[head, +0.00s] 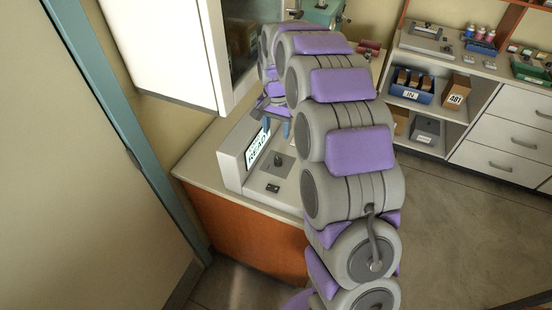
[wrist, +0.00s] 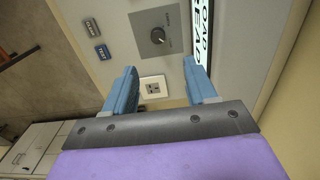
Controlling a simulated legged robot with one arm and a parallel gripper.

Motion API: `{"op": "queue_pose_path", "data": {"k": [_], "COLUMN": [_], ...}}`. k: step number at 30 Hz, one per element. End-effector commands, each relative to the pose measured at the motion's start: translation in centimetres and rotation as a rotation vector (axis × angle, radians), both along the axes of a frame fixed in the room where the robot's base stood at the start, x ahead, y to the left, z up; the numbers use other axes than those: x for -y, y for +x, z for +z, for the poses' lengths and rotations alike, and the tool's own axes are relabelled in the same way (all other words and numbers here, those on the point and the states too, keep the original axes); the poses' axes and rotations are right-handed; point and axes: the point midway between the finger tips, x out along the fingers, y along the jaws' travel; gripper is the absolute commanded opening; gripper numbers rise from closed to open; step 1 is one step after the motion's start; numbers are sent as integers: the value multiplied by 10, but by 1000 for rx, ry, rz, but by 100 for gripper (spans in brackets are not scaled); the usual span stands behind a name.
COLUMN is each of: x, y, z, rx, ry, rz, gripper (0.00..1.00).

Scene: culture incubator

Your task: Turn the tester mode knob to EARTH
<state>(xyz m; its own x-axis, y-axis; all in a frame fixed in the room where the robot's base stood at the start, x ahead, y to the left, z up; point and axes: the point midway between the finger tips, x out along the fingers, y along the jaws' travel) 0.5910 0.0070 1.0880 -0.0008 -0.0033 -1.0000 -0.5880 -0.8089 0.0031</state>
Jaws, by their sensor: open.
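The tester (head: 232,165) is a pale console on the counter, with a lit screen (head: 257,149) that shows partly legible text. Its mode knob (wrist: 158,37) is a small dark round knob on a grey plate (wrist: 146,20), seen near the top of the wrist view. The knob's markings are too small to read. My gripper (wrist: 159,66) is open and empty, its two blue fingers pointing toward the panel. In the wrist view the knob lies beyond the fingertips, between their lines, apart from both. In the head view my gripper (head: 276,128) hangs over the console.
A socket plate (wrist: 153,88) shows between the fingers. A white wall cabinet (head: 165,50) hangs above the counter (head: 205,150). Shelves and drawers (head: 505,150) stand at the right.

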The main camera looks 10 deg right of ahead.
Motion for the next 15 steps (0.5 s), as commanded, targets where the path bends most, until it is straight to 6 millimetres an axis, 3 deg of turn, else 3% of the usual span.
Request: {"op": "queue_pose_path", "data": {"k": [3,15], "x": [1,1], "y": [-2,-2], "z": [-28,-104], "rx": [-8,-5], "ry": [1,0], "rz": [0,1], "gripper": [56,56]}}
